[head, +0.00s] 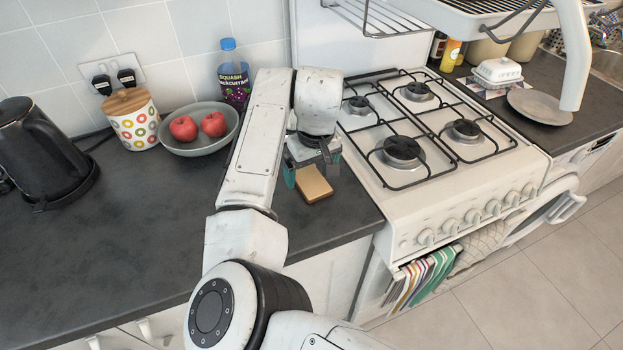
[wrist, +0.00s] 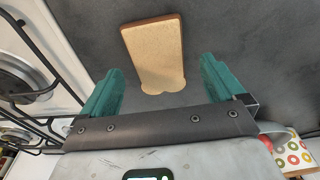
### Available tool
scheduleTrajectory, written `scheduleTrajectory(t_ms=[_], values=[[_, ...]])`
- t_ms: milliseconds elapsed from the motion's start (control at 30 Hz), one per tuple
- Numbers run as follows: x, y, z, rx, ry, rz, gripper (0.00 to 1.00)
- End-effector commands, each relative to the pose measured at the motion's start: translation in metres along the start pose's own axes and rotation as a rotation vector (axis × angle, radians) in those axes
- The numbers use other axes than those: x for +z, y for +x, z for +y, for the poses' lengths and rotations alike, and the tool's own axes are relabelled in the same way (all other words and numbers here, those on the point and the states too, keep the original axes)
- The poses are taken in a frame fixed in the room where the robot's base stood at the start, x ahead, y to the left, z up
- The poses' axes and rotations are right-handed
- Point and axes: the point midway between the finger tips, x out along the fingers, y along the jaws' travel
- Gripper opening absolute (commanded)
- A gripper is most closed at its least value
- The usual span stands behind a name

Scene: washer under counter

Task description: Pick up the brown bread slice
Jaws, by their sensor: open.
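The brown bread slice (head: 313,184) lies flat on the dark counter, close to the left side of the stove. In the wrist view the bread slice (wrist: 156,52) shows its pale face and brown crust edge, with its rounded end towards my gripper. My gripper (head: 312,168) is over the counter at the bread. In the wrist view my gripper (wrist: 158,80) is open, with one green finger on each side of the slice's near end and a gap to each side. Nothing is held between the fingers. Whether the fingertips touch the counter cannot be told.
The gas stove (head: 440,130) stands just right of the bread. A grey bowl (head: 228,138) with two red apples, a squash bottle (head: 232,75), a patterned jar (head: 133,120) and a black kettle (head: 42,150) stand to the left. The front left counter is clear.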

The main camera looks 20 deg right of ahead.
Motion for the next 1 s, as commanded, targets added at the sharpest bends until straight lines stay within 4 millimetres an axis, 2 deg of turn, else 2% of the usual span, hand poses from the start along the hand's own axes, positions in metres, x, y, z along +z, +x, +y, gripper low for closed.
scheduleTrajectory(t_ms=[200,467,1000], values=[[0.000,0.022,0.000,0.000,0.000,0.000,0.96],[0.001,0.023,0.001,0.000,0.001,0.001,0.95],[0.001,0.023,0.001,0.000,0.001,0.001,0.43]])
